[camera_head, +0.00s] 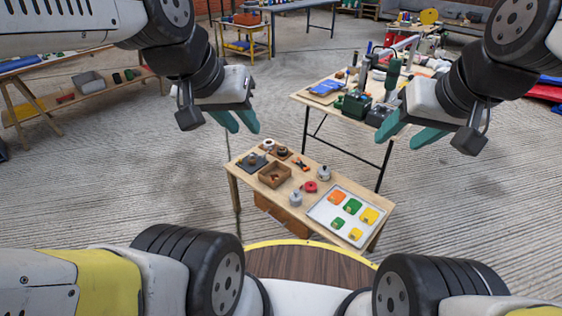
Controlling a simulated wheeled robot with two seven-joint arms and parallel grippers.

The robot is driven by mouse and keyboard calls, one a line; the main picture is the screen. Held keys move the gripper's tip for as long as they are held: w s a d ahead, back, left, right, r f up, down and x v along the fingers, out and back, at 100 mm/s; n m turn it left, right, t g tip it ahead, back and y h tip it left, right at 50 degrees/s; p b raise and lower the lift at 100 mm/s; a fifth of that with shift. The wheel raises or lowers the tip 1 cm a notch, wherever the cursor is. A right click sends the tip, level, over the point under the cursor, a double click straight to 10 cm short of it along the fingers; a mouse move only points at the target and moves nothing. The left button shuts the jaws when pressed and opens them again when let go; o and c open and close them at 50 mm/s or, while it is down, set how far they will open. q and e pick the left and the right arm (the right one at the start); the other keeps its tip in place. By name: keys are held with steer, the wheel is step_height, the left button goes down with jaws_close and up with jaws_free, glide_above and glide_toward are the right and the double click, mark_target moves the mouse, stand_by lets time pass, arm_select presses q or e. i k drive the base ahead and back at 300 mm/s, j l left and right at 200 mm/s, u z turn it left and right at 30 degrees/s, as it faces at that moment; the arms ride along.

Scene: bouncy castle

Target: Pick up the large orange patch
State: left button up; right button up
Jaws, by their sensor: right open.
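An orange patch (337,197) lies flat at the upper left of a white tray (318,214) on the right part of a low wooden table. Two green patches, one of them here (352,206), and two yellow patches, one of them here (370,215), lie in the same tray. My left gripper (236,126) hangs above and beyond the table's left part, its teal fingers apart and empty. My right gripper (405,142) is in the air at the upper right, open and empty, well clear of the tray.
The low table (236,172) also holds a wooden box (275,174), a red round item (310,187), metal containers (323,173) and a dark board (251,162). A cluttered workbench (310,98) stands behind it.

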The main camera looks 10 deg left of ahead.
mark_target(336, 197)
steer(key=i+l+u, duration=0.4)
steer(key=l, duration=0.25)
steer(key=l+u, duration=0.15)
steer(key=l, duration=0.2)
steer(key=i+l+u, duration=0.2)
steer(key=l, duration=0.2)
